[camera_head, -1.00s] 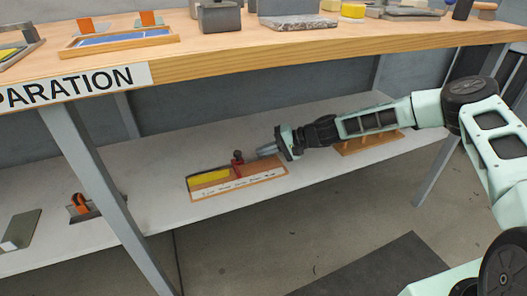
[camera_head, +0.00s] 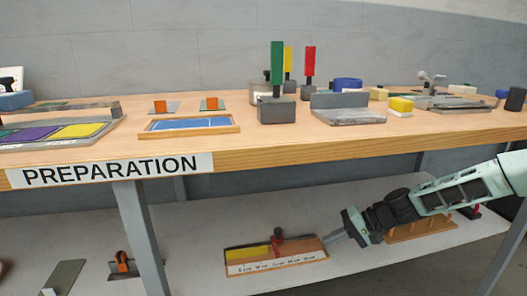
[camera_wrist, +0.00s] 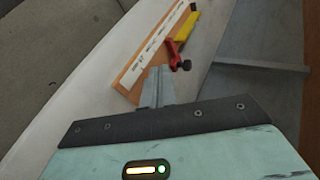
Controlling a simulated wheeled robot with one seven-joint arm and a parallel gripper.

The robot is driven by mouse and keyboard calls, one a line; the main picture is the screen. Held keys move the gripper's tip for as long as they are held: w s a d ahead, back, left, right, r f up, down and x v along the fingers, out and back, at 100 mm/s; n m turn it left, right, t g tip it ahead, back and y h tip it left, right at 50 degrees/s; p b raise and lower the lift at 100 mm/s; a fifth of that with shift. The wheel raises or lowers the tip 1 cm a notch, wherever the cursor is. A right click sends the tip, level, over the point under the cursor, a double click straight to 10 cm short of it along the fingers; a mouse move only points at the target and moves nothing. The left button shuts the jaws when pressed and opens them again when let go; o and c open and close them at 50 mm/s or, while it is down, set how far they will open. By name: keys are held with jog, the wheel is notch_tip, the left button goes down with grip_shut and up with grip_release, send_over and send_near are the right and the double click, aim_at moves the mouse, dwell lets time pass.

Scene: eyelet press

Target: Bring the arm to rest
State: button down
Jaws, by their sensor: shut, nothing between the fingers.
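My gripper (camera_head: 336,238) is on the lower shelf level under the table, with its fingers together and nothing between them. Its fingertips point left, close to the right end of a wooden tray (camera_head: 303,257) with a white lettered strip. The tray carries a yellow piece (camera_head: 248,252) and a red clamp with a dark knob (camera_head: 277,240). In the wrist view the shut fingers (camera_wrist: 157,75) reach toward the tray (camera_wrist: 131,76); I cannot tell whether they touch it. The red clamp (camera_wrist: 174,55) is just beyond the fingertips there.
The table's front edge (camera_head: 330,148) runs above my arm. A table leg (camera_head: 139,235) stands left of the tray. A wooden rack (camera_head: 420,230) lies behind my arm on the shelf (camera_head: 200,235). Blocks, trays and upright coloured pieces stand on the tabletop.

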jog(key=s+d+r+n+g+h, duration=0.2)
jog(key=s+h, duration=0.3)
jog(key=s, duration=0.4)
jog(key=s+d+r+t+h, duration=0.3)
jog(key=s+d+r+h, duration=0.4)
jog(key=s+r, duration=0.6)
jog(key=s+a+r+n+g+y, duration=0.25)
jog(key=s+a+n, duration=0.55)
jog(key=s+a, duration=0.8)
notch_tip(320, 180, up, 29)
jog(key=w+a+p, duration=0.1)
jog(key=w+p, duration=0.1)
jog(key=p, duration=2.7)
jog(key=shift+w+f+m, duration=0.15)
jog(key=shift+w+m, duration=0.15)
jog(key=shift+w, duration=0.05)
jog(key=shift+h, duration=0.25)
